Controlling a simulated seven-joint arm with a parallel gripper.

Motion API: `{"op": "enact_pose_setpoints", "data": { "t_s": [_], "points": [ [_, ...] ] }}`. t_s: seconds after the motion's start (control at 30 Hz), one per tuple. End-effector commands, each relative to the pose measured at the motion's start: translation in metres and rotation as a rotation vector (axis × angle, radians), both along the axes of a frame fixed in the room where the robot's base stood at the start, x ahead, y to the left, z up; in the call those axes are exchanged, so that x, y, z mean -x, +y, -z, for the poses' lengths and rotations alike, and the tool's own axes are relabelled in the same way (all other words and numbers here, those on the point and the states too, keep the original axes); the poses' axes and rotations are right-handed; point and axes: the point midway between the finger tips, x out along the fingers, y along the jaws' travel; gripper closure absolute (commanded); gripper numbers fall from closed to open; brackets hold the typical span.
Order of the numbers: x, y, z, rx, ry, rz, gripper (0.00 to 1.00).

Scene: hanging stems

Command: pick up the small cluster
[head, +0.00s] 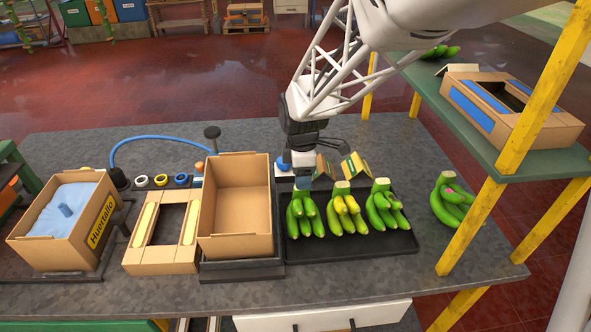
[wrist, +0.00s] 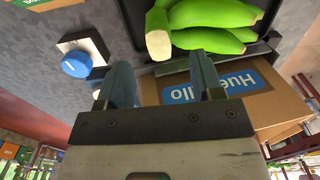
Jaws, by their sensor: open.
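The left one looks slightly the smallest. Another cluster (head: 450,202) lies on the table right of the tray. My gripper (head: 302,178) is at the back of the tray, by the left cluster's crown. In the wrist view my open, empty gripper (wrist: 163,82) has a cut crown and green bananas (wrist: 210,18) just beyond its fingers.
An open empty carton (head: 235,205) stands left of the tray; a carton with a blue label (wrist: 265,100) is close to the fingers in the wrist view. A blue knob (wrist: 76,63) on a white base is nearby. A yellow post (head: 490,195) and green shelf stand at right.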

Motion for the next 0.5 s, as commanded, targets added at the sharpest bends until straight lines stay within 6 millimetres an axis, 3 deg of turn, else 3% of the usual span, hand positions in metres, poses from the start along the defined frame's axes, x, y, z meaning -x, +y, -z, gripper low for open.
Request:
{"op": "enact_pose_setpoints", "data": {
  "t_s": [0.3,0.5],
  "points": [
    [-0.001,0.0,0.035,0.0,0.001,0.0,0.39],
    [-0.001,0.0,0.044,0.0,0.001,0.0,0.39]
  ]
}}
